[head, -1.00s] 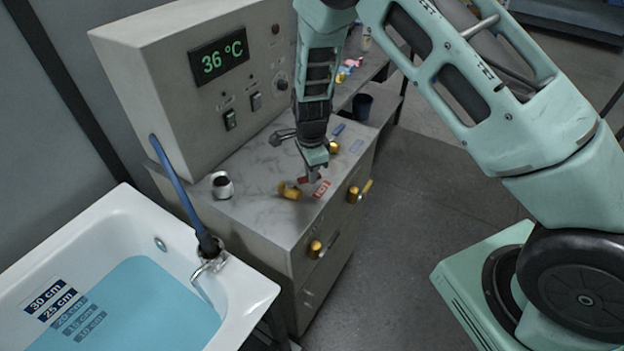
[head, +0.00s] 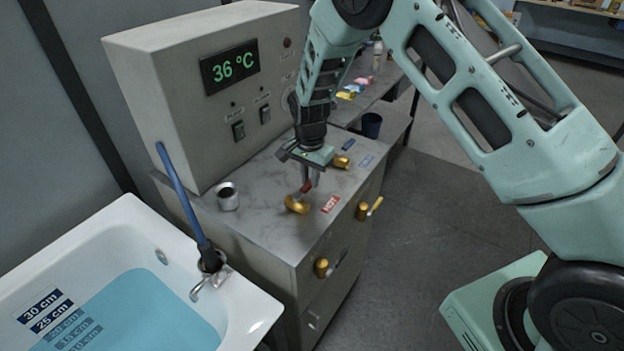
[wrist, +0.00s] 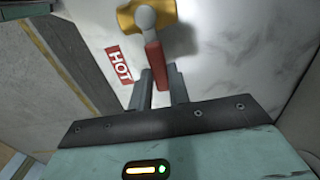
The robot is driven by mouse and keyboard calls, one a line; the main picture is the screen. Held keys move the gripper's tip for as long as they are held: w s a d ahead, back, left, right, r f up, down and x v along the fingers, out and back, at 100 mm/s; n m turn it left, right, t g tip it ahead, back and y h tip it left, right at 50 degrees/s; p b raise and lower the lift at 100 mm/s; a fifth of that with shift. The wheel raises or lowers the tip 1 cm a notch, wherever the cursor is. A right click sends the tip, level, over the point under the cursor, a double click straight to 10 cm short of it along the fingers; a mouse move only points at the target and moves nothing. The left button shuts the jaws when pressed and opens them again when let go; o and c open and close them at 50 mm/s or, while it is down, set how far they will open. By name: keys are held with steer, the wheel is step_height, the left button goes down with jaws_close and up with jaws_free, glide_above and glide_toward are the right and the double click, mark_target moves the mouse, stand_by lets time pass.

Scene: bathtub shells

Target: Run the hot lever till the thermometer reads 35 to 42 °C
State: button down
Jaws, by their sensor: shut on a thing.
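The hot lever is a brass tap body (head: 296,204) with a red handle (head: 306,187), on the counter beside the red HOT label (head: 330,204). My gripper (head: 308,183) points down and is shut on the red handle. In the wrist view the handle (wrist: 155,58) sits between my two fingers (wrist: 160,88), with the brass body beyond it. The thermometer display (head: 231,67) on the grey panel reads 36 °C in green. The white bathtub (head: 110,222) at lower left holds blue water (head: 150,312), level below the 25 cm mark. Whether water runs from the spout (head: 200,287) is unclear.
A second brass tap (head: 341,162) stands behind my gripper near a blue label. A metal cup (head: 228,197) stands on the counter's left. Brass fittings (head: 362,210) stick out from the cabinet's front.

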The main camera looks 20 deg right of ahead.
mark_target(310, 181)
stand_by(0.4)
steer(key=c, duration=1.3)
jaws_free()
steer(key=shift+r, duration=0.15)
step_height(310, 181, up, 17)
steer(key=b, duration=0.4)
steer(key=shift+r, duration=0.1)
steer(key=s+a+r+n+y, duration=0.1)
steer(key=s+a+n, duration=0.4)
steer(key=s, duration=0.5)
steer(key=s+a+r+n, duration=0.1)
steer(key=s+a+n, duration=0.35)
steer(key=s, duration=0.45)
steer(key=s+f+n, duration=0.1)
steer(key=s+n, duration=0.2)
steer(key=s, duration=0.2)
steer(key=s+d+n, duration=0.1)
steer(key=s+n, duration=0.2)
steer(key=s, duration=0.3)
steer(key=s+d+f+n, duration=0.1)
steer(key=s+n, duration=0.2)
steer(key=s, duration=0.2)
steer(key=shift+s+f, duration=0.3)
steer(key=shift+s, duration=0.1)
